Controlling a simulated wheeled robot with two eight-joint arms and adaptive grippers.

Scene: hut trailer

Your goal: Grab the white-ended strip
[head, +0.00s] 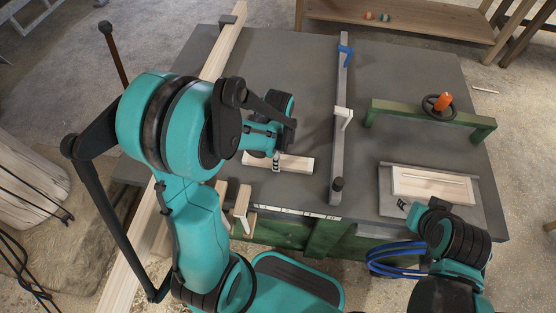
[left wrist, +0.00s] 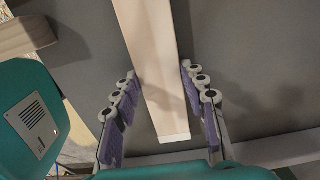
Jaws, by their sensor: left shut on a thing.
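The white-ended strip (head: 297,164) is a short, pale wooden piece on the grey table, left of the long grey bar in the head view. In the left wrist view the strip (left wrist: 152,55) runs down between my fingers, its white end (left wrist: 174,138) toward the wrist. My left gripper (head: 276,160) is over the middle of the strip in the head view and shut on it. In the left wrist view my left gripper (left wrist: 163,85) has one purple-padded finger on each side of the strip. My right arm is at the lower right; its fingers are not clear.
The long grey bar (head: 340,115) with a blue clamp (head: 346,52) crosses the grey table (head: 400,80). A green fence (head: 425,113) with a handwheel (head: 439,106) and a pale board (head: 432,185) are on the right. A long plank (head: 222,50) lies along the left.

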